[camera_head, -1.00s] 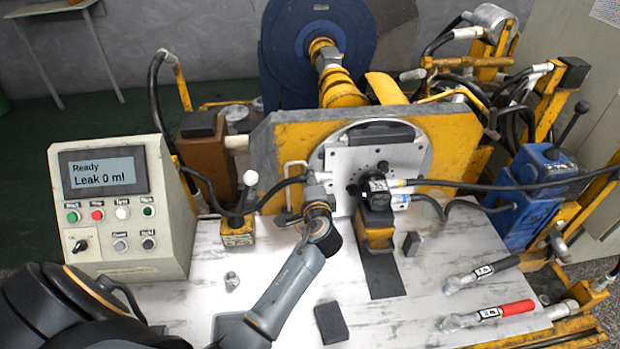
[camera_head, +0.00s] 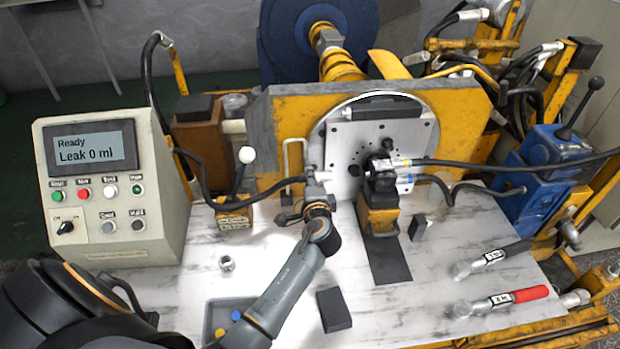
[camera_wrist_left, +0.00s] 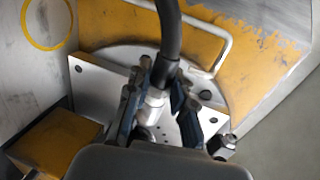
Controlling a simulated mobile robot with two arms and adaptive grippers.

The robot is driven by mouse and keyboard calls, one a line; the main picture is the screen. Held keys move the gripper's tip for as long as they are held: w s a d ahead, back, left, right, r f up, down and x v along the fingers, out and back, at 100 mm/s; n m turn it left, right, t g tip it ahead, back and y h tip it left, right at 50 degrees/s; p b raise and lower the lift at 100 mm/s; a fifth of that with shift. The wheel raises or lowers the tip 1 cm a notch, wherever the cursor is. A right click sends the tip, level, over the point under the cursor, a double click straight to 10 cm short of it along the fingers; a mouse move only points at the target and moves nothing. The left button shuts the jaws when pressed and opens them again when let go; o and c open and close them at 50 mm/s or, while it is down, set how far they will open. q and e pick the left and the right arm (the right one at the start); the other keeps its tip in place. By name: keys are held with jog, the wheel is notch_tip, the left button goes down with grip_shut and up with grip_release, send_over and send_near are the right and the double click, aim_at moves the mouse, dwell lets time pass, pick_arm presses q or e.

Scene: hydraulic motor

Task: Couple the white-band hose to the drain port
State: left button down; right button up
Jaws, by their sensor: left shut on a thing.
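My left gripper (camera_head: 316,190) is shut on the metal end of a black hose (camera_head: 275,186), left of the motor. In the left wrist view, the gripper (camera_wrist_left: 157,110) closes around the hose's silver fitting with a pale band (camera_wrist_left: 153,97); the black hose (camera_wrist_left: 170,35) rises from it. The dark motor (camera_head: 381,178) sits in a yellow cradle before the light mounting plate (camera_head: 345,150). The held hose end appears apart from the motor. I cannot make out the drain port with certainty. My right gripper is not in view.
Two hoses with yellow (camera_head: 402,162) and blue (camera_head: 405,179) bands join the motor's right side. A control box (camera_head: 110,200) reads "Ready, Leak 0 ml". Two wrenches (camera_head: 495,303) lie right; a tray (camera_head: 212,318) with caps and a dark block (camera_head: 334,310) lie in front.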

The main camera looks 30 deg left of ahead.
aim_at(324, 181)
pick_arm(q)
jog(key=shift+f, duration=0.3)
jog(key=shift+r, duration=0.1)
jog(key=shift+d, duration=0.1)
jog(key=shift+w+d+b, duration=0.85)
jog(key=shift+w+d, duration=0.2)
jog(key=shift+d, duration=0.3)
jog(key=w+d+b, duration=0.2)
jog(key=d, duration=0.1)
jog(key=shift+w+d, duration=0.25)
jog(key=shift+w, duration=0.05)
jog(key=shift+w+d, duration=0.15)
jog(key=shift+d, duration=0.05)
